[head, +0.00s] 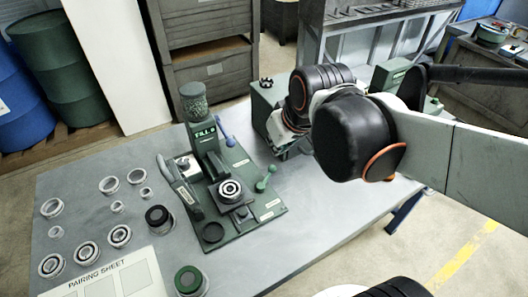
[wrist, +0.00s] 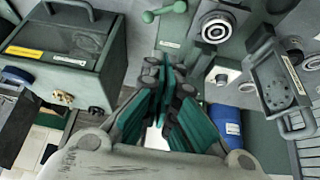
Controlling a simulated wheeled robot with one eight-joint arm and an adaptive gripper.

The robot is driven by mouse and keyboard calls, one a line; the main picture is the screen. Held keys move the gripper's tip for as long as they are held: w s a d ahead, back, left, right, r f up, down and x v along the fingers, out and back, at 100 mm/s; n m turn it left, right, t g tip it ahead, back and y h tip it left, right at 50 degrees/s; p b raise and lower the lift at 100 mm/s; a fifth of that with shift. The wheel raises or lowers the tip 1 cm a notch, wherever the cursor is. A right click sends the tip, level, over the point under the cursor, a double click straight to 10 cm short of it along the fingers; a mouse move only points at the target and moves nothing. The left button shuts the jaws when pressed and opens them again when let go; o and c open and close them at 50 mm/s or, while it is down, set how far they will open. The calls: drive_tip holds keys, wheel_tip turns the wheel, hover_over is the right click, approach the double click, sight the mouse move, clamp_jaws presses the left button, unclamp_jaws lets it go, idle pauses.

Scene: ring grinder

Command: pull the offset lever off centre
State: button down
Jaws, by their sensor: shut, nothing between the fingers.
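A small green lever (head: 261,185) with ball ends stands on the right side of the green grinder base (head: 265,213). It also shows in the wrist view (wrist: 149,16), at the top. A blue-handled lever (head: 226,134) stands behind it, beside the green column (head: 204,140). The labels are too small to read, so I cannot tell from print which is the offset lever. My gripper (wrist: 166,72) is shut and empty in the wrist view, apart from the green lever. In the head view my own arm hides its fingers.
A round ring seat (head: 230,189) sits mid-base, with a grey handle (head: 178,187) to its left. Several loose rings and a pairing sheet (head: 112,284) lie on the table's left. A green box (wrist: 65,45) stands left of my gripper in the wrist view.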

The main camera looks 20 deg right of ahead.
drive_tip(key=n+g+p, duration=0.1)
drive_tip(key=p, duration=0.1)
hover_over(266, 178)
drive_tip(key=f, duration=0.2)
drive_tip(key=w+d+f+n+g+y, duration=0.1)
drive_tip(key=w+f, duration=0.3)
drive_tip(key=w, duration=0.2)
drive_tip(key=shift+d+f+n+p, duration=0.35)
drive_tip(key=shift+n+p, duration=0.05)
drive_tip(key=shift+p, duration=0.05)
drive_tip(key=b+x, duration=0.3)
drive_tip(key=x, duration=0.6)
drive_tip(key=shift+f, duration=0.3)
drive_tip(key=shift+f+b, duration=0.4)
drive_tip(key=shift+s+d+f+b, duration=0.1)
drive_tip(key=shift+s+d+b, duration=0.15)
drive_tip(key=shift+s, duration=0.65)
drive_tip(key=shift+s+d+f+b, duration=0.15)
drive_tip(key=shift+s+d, duration=0.2)
drive_tip(key=shift+s, duration=0.6)
